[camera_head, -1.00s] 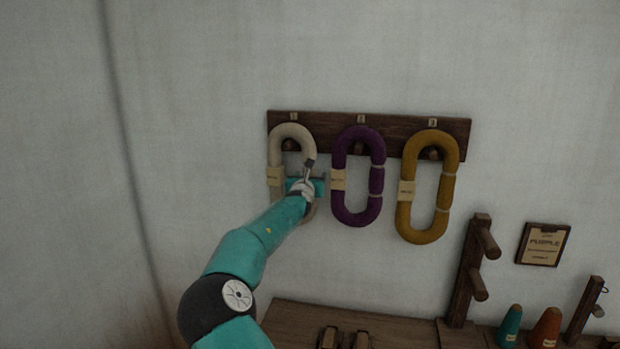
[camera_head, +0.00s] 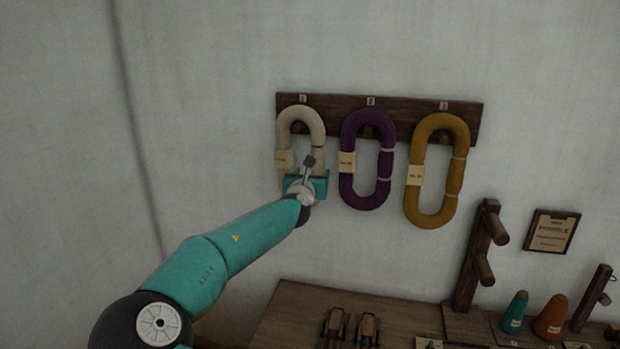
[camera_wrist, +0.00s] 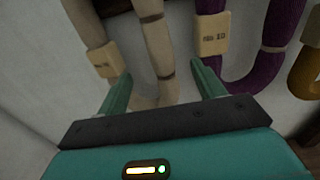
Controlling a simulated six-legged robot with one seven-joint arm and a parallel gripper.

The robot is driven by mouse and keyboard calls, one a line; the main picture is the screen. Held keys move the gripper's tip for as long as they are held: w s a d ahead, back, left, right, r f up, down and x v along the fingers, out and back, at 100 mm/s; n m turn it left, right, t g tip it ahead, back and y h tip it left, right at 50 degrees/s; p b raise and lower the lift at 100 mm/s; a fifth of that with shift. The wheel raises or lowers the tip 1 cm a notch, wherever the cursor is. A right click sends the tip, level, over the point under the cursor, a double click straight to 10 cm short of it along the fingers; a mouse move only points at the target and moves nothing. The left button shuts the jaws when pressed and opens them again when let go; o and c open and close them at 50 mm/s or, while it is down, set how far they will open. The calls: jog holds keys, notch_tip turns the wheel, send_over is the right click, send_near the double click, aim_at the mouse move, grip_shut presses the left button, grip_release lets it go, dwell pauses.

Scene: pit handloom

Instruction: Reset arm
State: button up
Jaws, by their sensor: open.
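My gripper (camera_head: 309,170) is in front of the lower part of the cream yarn hank (camera_head: 302,115), which hangs at the left of a wall rack. In the wrist view my gripper's two teal fingers (camera_wrist: 160,85) are apart, with the lower end of the cream hank (camera_wrist: 155,50) showing beyond and between them. Nothing is visibly held. The right finger is close in the picture to the purple hank (camera_wrist: 262,60); whether it touches cannot be told. The bottom of the cream hank is hidden behind my gripper in the head view.
The wooden rack (camera_head: 420,108) also carries the purple hank (camera_head: 345,190) and a mustard hank (camera_head: 417,200). Below are a wooden table (camera_head: 290,310), a pegged post (camera_head: 475,250), a teal cone (camera_head: 514,312) and an orange cone (camera_head: 550,318). A framed sign (camera_head: 552,230) hangs at right. Bare wall lies left.

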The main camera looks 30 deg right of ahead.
jog(key=shift+v, duration=0.9)
jog(key=s+d+f+m+g+y, duration=0.2)
jog(key=s+d+f+m+g, duration=0.15)
jog(key=s+f+m, duration=0.4)
jog(key=s+a+f+m+g+y, duration=0.2)
jog(key=s+a+f+m+y, duration=0.2)
jog(key=a+f+m, duration=0.4)
jog(key=s+a+r+m+y, duration=0.1)
jog(key=s+a+m+y, duration=0.3)
jog(key=a, duration=0.5)
jog(key=s+a+r+m+y, duration=0.2)
jog(key=s+a+m+y, duration=0.1)
jog(key=s+a, duration=0.4)
jog(key=s+a+r+m+g, duration=0.1)
jog(key=s+a+r+m, duration=0.2)
jog(key=s+a, duration=0.9)
jog(key=shift+s+m, duration=0.65)
jog(key=shift+s, duration=0.1)
